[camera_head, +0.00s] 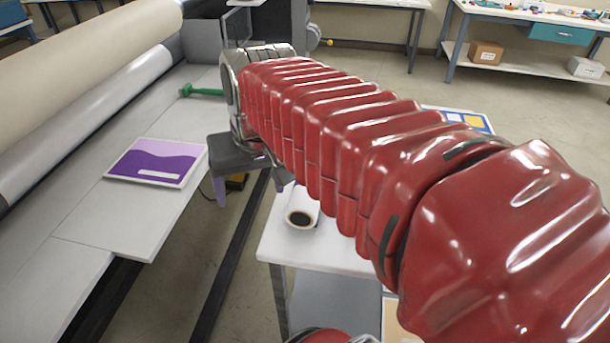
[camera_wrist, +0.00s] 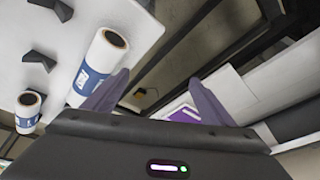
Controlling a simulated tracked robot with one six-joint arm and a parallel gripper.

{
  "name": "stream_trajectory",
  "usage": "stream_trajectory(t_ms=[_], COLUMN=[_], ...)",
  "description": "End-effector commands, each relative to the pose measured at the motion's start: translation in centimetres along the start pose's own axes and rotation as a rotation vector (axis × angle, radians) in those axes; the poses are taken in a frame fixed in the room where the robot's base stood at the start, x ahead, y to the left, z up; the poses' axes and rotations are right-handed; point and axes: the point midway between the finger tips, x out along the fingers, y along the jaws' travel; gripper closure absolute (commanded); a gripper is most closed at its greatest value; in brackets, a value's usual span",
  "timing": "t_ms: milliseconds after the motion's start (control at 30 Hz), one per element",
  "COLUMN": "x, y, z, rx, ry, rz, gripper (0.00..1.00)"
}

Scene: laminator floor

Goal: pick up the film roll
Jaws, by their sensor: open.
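A white film roll with a dark core (camera_head: 300,212) lies near the corner of a white table (camera_head: 285,243) in the head view, partly hidden by my arm. The wrist view shows two white rolls with blue labels. The larger-looking roll (camera_wrist: 96,66) lies close to my left-hand finger in that picture; contact cannot be told. The smaller-looking roll (camera_wrist: 27,112) is farther left. I cannot tell which one the head view shows. My gripper (camera_wrist: 160,80) is open, with purple-grey fingers apart and nothing between them. In the head view, my gripper (camera_head: 250,187) is above the gap beside the table.
A laminator with long rollers (camera_head: 90,120) fills the left. A purple-and-white panel (camera_head: 157,162) and a green-handled tool (camera_head: 202,91) lie on its bed. Black wedges (camera_wrist: 39,60) stand on the white table. A dark rail (camera_head: 230,262) runs along the gap. Workbenches (camera_head: 530,15) stand behind.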

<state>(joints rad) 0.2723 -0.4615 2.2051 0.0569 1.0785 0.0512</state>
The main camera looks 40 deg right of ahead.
Motion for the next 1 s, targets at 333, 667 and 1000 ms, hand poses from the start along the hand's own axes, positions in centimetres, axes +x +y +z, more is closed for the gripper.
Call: stream_trajectory(t_ms=[333,667,1000], x=[-0.2,0.0,0.3], y=[6.0,12.9,18.4], z=[-5.2,-8.8,-10.3], rx=[0.228,0.439,0.583], ry=[-0.099,-0.185,-0.238], rz=[0.021,0.021,0.011], gripper=[0.22,0.22,0.22])
